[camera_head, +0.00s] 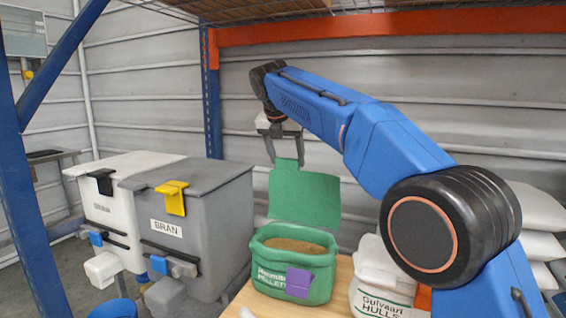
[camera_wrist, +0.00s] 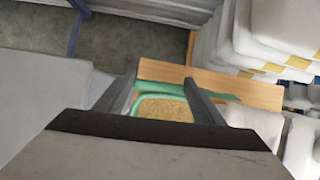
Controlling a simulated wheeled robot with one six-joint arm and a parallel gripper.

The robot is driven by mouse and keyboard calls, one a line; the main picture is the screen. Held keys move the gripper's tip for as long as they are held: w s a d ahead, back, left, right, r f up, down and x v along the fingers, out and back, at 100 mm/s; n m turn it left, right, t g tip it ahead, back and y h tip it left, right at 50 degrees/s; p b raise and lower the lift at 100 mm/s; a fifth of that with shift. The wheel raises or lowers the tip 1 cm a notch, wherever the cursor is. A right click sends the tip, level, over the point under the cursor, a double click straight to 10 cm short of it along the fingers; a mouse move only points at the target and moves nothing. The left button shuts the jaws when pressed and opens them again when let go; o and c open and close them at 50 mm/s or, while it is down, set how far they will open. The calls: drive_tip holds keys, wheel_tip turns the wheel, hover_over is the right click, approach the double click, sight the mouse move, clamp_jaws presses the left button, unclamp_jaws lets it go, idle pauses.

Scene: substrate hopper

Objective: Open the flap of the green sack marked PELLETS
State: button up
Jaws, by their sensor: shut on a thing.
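The green sack (camera_head: 292,278) marked PELLETS stands upright on a wooden surface, its mouth open with tan pellets (camera_head: 297,245) showing. Its green flap (camera_head: 304,196) stands raised above the back of the mouth. My gripper (camera_head: 286,162) is shut on the top edge of the flap, at its upper left. A purple patch (camera_head: 298,282) is on the sack's front. In the wrist view my gripper (camera_wrist: 162,88) has its two fingers on either side of the thin green flap edge, and the pellets (camera_wrist: 163,108) show below.
A grey bin marked BRAN (camera_head: 218,215) with a yellow latch and a white bin (camera_head: 107,215) stand left of the sack. A white sack marked HULLS (camera_head: 377,285) stands close on the right. An orange shelf beam (camera_head: 400,25) crosses above my arm.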

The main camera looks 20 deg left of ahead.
drive_tip(key=shift+w+d+f, duration=0.1)
drive_tip(key=shift+w+f, duration=0.05)
drive_tip(key=shift+w, duration=1.05)
drive_tip(key=shift+w+d+f, duration=0.1)
drive_tip(key=shift+w+f, duration=0.05)
drive_tip(key=shift+w, duration=1.05)
drive_tip(key=o, duration=1.5)
drive_tip(key=v, duration=0.7)
drive_tip(key=shift+s+r, duration=0.1)
drive_tip(key=shift+r, duration=0.15)
drive_tip(key=shift+s+a, duration=0.1)
